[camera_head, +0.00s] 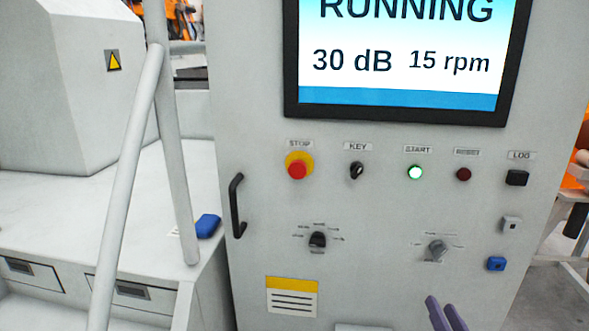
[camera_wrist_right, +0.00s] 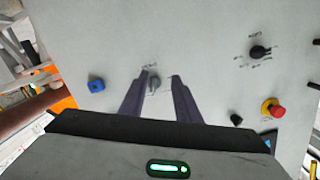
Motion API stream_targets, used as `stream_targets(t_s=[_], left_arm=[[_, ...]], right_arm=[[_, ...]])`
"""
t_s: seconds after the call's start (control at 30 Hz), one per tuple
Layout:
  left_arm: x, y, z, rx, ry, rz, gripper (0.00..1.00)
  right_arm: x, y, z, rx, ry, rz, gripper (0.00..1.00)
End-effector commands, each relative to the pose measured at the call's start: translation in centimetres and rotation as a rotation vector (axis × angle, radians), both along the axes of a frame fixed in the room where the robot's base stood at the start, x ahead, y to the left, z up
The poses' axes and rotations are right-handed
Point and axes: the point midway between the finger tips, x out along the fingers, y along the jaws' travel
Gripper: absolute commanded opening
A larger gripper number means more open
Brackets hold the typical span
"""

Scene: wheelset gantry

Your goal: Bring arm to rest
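My right gripper (camera_head: 447,313) shows at the bottom of the head view as two purple fingers in front of the control panel (camera_head: 385,210). In the right wrist view the right gripper (camera_wrist_right: 160,84) has its fingers apart with nothing held between them. A grey rotary knob (camera_head: 437,249) on the panel lies just above the fingertips in the head view. This grey knob (camera_wrist_right: 154,84) appears between the fingers in the wrist view, but I cannot tell how far off it is. My left gripper is not in view.
The screen (camera_head: 402,55) reads RUNNING, 30 dB, 15 rpm. Below it are a red stop button (camera_head: 297,169), a key switch (camera_head: 356,170), a lit green start button (camera_head: 415,172) and a black knob (camera_head: 318,240). A handrail (camera_head: 128,190) and a blue object (camera_head: 208,226) are at left.

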Motion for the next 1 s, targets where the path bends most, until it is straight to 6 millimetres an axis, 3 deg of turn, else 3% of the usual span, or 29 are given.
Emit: stream_targets(t_s=[0.03, 0.2, 0.3, 0.4, 0.5, 0.63, 1.0], left_arm=[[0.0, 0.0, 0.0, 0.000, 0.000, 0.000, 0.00], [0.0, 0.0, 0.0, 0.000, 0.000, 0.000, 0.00], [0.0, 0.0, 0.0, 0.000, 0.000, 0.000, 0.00], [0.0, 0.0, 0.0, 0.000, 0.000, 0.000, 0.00], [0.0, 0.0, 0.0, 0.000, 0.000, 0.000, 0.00], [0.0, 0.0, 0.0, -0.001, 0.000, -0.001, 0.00], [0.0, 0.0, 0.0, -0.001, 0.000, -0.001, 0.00]], right_arm=[[-1.3, 1.6, -2.7, -0.032, 0.069, 0.040, 0.30], [-7.8, 8.1, -11.8, -0.167, 0.322, 0.220, 0.30], [-12.6, 11.6, -16.3, -0.234, 0.453, 0.333, 0.30], [-17.2, 14.4, -19.6, -0.285, 0.556, 0.433, 0.30], [-20.9, 16.4, -21.7, -0.320, 0.628, 0.510, 0.30], [-23.7, 17.8, -23.0, -0.341, 0.676, 0.567, 0.30], [-24.3, 18.1, -23.3, -0.347, 0.687, 0.580, 0.30]])
